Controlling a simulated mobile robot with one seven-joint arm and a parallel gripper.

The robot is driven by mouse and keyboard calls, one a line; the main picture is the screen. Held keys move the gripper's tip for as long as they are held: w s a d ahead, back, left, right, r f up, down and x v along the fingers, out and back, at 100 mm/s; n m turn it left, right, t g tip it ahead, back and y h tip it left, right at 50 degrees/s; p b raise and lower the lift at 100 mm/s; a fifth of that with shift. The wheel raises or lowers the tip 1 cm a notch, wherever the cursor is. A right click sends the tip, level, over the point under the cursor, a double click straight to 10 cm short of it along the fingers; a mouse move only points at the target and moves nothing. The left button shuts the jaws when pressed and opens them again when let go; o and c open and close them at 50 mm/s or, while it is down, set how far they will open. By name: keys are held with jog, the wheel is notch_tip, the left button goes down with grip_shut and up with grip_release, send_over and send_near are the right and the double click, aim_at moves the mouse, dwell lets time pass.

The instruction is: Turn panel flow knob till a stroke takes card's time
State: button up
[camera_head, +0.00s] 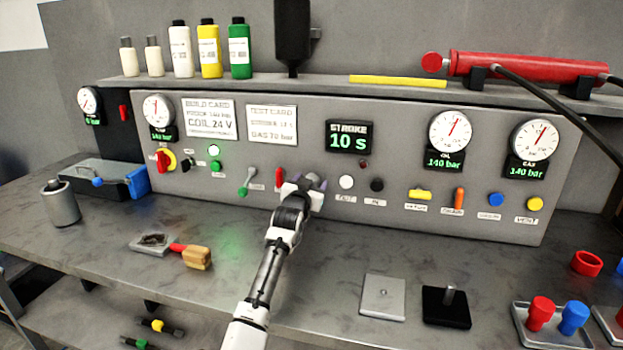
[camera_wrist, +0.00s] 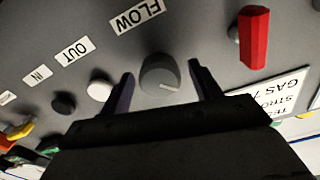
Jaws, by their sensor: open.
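The flow knob (camera_wrist: 160,74) is a round grey knob with a pale pointer line, beside the FLOW label (camera_wrist: 137,14) in the wrist view. My gripper (camera_wrist: 160,88) is open, with one finger on each side of the knob and a gap to each. In the head view my gripper (camera_head: 305,184) is at the panel (camera_head: 300,160) and mostly hides the knob. The stroke display (camera_head: 349,137) reads 10 s. The test card (camera_head: 272,124) is on the panel to its left; its stroke line is too small to read surely.
A red lever (camera_head: 279,178) sits close to my gripper, and also shows in the wrist view (camera_wrist: 253,36). A white button (camera_head: 346,182) and a black button (camera_head: 377,184) are to the right. A red cylinder (camera_head: 525,68) lies on the shelf. The bench just below the panel is mostly clear.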

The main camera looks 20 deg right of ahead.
jog(key=shift+w+d, duration=0.35)
jog(key=shift+w, duration=0.15)
jog(key=c, duration=1)
jog(key=shift+o, duration=0.2)
jog(key=shift+f, duration=0.1)
jog(key=n+b, duration=0.1)
jog(key=n, duration=0.2)
jog(key=shift+n+b, duration=0.3)
jog(key=shift+n, duration=0.1)
jog(key=n, duration=0.4)
jog(key=shift+a+n, duration=0.1)
jog(key=shift+n, duration=0.2)
